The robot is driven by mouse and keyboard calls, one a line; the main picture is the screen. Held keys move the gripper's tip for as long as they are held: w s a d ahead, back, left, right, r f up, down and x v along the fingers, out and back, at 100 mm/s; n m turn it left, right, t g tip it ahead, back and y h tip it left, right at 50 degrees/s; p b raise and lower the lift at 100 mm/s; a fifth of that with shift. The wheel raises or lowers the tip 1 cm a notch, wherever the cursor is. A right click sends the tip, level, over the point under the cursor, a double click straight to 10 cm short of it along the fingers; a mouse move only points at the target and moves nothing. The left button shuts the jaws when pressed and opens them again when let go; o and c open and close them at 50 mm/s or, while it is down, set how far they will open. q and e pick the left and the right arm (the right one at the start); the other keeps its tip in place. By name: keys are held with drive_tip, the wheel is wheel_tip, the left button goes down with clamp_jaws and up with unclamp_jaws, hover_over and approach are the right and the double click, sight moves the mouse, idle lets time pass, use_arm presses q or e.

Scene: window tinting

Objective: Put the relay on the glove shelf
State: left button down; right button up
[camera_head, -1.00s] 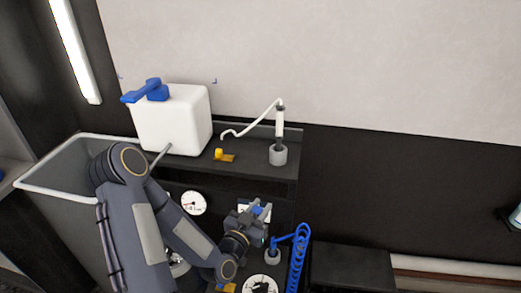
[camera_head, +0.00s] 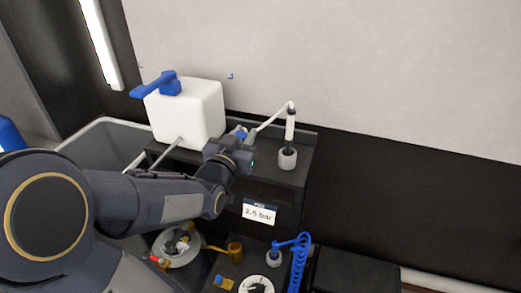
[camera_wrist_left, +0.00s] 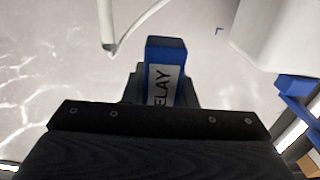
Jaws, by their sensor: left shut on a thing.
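The relay is a blue block with a white label reading "ELAY" (camera_wrist_left: 163,72); its blue top also shows in the head view (camera_head: 240,132). My left gripper (camera_head: 232,146) is shut on it. The gripper is over the black shelf top (camera_head: 285,178), between the white tank and the white tube stand. I cannot tell whether the relay touches the shelf. Nothing in view is marked as the glove shelf. My right gripper is not in view.
A white tank (camera_head: 190,115) with a blue handle stands left of my gripper. A tube in a grey holder (camera_head: 287,158) stands to its right, with a thin curved white hose. A "2.5 bar" sign (camera_head: 259,212) and a blue coil (camera_head: 299,262) are lower down.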

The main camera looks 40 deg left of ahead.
use_arm(q)
drive_tip(key=w+a+f, duration=0.2)
drive_tip(key=w+f, duration=0.1)
drive_tip(key=w+a+f+p, duration=0.1)
drive_tip(key=w+a+f, duration=0.1)
drive_tip(key=w+f, duration=0.1)
drive_tip(key=w+a+f, duration=0.2)
drive_tip(key=w+f, duration=0.1)
drive_tip(key=w, duration=0.2)
drive_tip(key=shift+a, duration=0.4)
drive_tip(key=shift+w+a+f+p, duration=0.1)
drive_tip(key=shift+w+f+p, duration=0.1)
drive_tip(key=shift+f+p, duration=0.25)
wheel_tip(320, 180, down, 3)
drive_tip(key=shift+r+p, duration=0.1)
drive_tip(key=shift+p, duration=0.25)
drive_tip(key=shift+f+b, duration=0.25)
drive_tip(key=shift+b, duration=0.15)
drive_tip(key=c, duration=1.2)
unclamp_jaws()
drive_tip(key=shift+r, duration=0.1)
drive_tip(key=shift+o, duration=0.2)
